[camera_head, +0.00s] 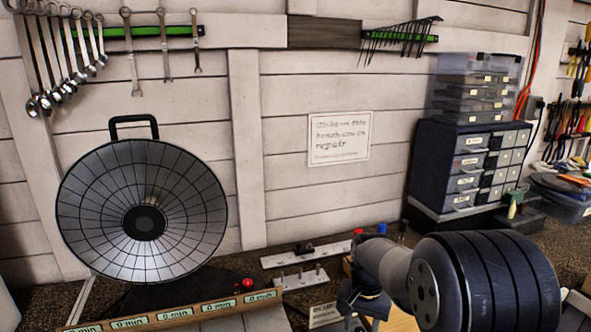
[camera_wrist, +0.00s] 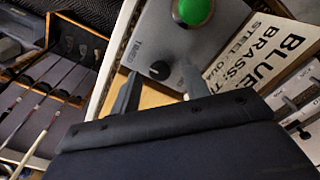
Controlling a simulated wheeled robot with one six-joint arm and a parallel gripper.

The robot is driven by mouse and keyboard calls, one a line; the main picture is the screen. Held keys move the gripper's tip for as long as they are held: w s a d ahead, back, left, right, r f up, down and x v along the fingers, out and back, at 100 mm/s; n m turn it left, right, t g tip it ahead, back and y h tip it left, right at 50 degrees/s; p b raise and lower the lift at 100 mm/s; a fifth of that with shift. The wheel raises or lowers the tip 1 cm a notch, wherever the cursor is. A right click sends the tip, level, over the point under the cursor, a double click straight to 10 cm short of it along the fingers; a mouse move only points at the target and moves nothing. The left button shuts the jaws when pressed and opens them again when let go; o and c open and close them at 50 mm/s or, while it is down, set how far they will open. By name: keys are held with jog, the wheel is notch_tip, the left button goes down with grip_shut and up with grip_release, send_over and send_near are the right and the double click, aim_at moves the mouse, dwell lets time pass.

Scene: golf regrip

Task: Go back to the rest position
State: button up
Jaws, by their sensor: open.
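My gripper (camera_wrist: 157,84) shows in the wrist view with its two grey fingers spread apart and nothing visible between them. It is above a grey box with a green button (camera_wrist: 193,10) and a black knob (camera_wrist: 160,70); I cannot tell the height between them. In the head view my gripper (camera_head: 364,302) is low in the picture, right of centre, partly hidden by my own arm. It hangs over the bench near a light wooden surface.
A large dish (camera_head: 95,215) stands at left behind a wooden strip with "0 min" labels (camera_head: 130,322). A pegged rack (camera_head: 300,280) lies mid-bench. Drawer cabinets (camera_head: 465,165) stand at right. The wrist view shows a printed sign (camera_wrist: 262,45) and a wooden case (camera_wrist: 80,45) with thin shafts.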

jog(key=shift+r+m, duration=0.3)
jog(key=shift+r, duration=0.1)
notch_tip(320, 180, up, 10)
notch_tip(320, 180, down, 11)
jog(key=n, duration=0.6)
jog(key=shift+r+n, duration=0.1)
jog(key=shift+n, duration=0.2)
jog(key=n, duration=1.2)
jog(key=shift+n, duration=0.3)
jog(key=n, duration=0.5)
jog(key=shift+b, duration=0.3)
